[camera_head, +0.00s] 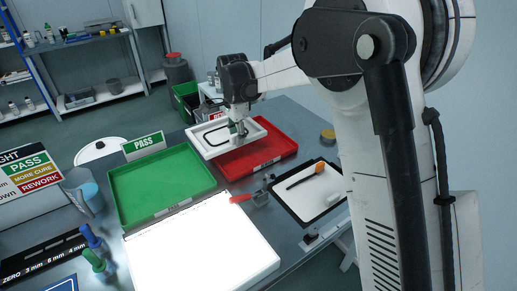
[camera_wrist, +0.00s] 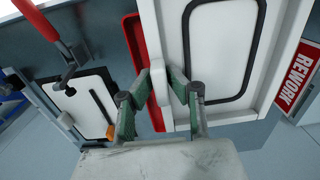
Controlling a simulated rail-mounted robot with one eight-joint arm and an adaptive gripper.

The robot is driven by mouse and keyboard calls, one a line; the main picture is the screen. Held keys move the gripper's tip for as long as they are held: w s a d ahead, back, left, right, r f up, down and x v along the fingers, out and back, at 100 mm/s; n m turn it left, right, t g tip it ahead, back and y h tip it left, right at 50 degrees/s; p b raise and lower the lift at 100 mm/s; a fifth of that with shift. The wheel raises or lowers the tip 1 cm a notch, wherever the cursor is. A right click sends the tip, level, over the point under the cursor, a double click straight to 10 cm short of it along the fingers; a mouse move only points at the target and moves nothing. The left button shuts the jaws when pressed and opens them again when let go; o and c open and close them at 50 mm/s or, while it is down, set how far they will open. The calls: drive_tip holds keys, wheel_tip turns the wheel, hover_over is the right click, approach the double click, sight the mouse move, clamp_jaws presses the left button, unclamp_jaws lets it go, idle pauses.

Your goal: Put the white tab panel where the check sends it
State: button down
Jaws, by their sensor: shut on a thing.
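The white tab panel (camera_head: 207,147) is a pale rectangular plate with a rounded black seal loop on its face. In the head view it is held raised, partly over the red tray (camera_head: 236,170) and near the green tray's right back corner. My gripper (camera_head: 237,129) is shut on the panel's white tab; in the wrist view the fingers (camera_wrist: 160,86) pinch the tab at the edge of the panel (camera_wrist: 220,50). The green tray (camera_head: 160,214) is empty in its visible part, with a PASS sign (camera_head: 143,145) behind it. The panel hides part of the red tray.
A red REWORK sign (camera_wrist: 297,80) shows in the wrist view. A sign board (camera_head: 30,172) lists PASS, MORE CURE and REWORK. A bright white plate (camera_head: 200,255), a red-handled clamp (camera_head: 241,198) and a black-edged mat (camera_head: 316,208) with a brush occupy the front. Blue (camera_head: 90,236) and green (camera_head: 93,260) pegs stand left.

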sight(259, 137)
drive_tip(key=w+d+f, duration=0.1)
drive_tip(key=d, duration=0.1)
drive_tip(key=w+d+f, duration=0.2)
drive_tip(key=d, duration=0.1)
drive_tip(key=w+d+f, duration=0.1)
drive_tip(key=d+f, duration=0.1)
drive_tip(key=shift+w+d+f, duration=0.15)
drive_tip(key=shift+w, duration=0.25)
drive_tip(key=shift+f+b, duration=0.4)
drive_tip(key=shift+f, duration=1.6)
drive_tip(key=c, duration=1.7)
unclamp_jaws()
drive_tip(key=shift+r, duration=0.15)
